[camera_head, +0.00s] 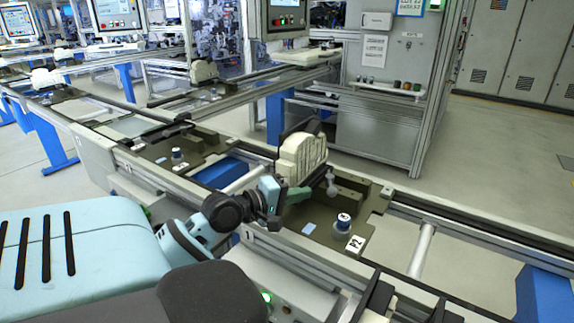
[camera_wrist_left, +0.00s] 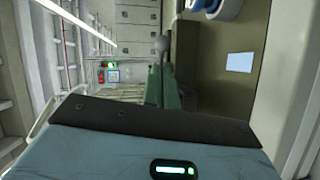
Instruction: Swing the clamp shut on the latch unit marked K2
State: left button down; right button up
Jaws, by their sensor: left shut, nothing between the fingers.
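A beige latch unit (camera_head: 303,155) stands upright on the near olive pallet (camera_head: 324,242). A grey lever with a ball knob (camera_head: 331,184) is beside it; a grey ball also shows in the left wrist view (camera_wrist_left: 168,54). The pallet's white tag (camera_head: 355,243) reads P2; I cannot read K2 anywhere. My left gripper (camera_head: 304,194) has its green fingers shut and empty, in front of the latch unit and left of the ball knob. The fingers also show in the left wrist view (camera_wrist_left: 164,86). Contact with the knob cannot be told. My right gripper is not in view.
A blue-and-white round knob (camera_head: 343,221) and a pale blue square (camera_head: 309,228) are on the near pallet. Conveyor rails (camera_head: 440,212) border it. Another pallet (camera_head: 190,149) lies farther left. A grey cabinet (camera_head: 377,140) stands behind the line.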

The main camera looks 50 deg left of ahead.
aim_at(330, 180)
pick_arm(q)
jog(key=shift+w+d+f, duration=0.15)
jog(key=shift+w, duration=0.9)
jog(key=shift+w+d+f, duration=0.15)
jog(key=shift+w, duration=0.85)
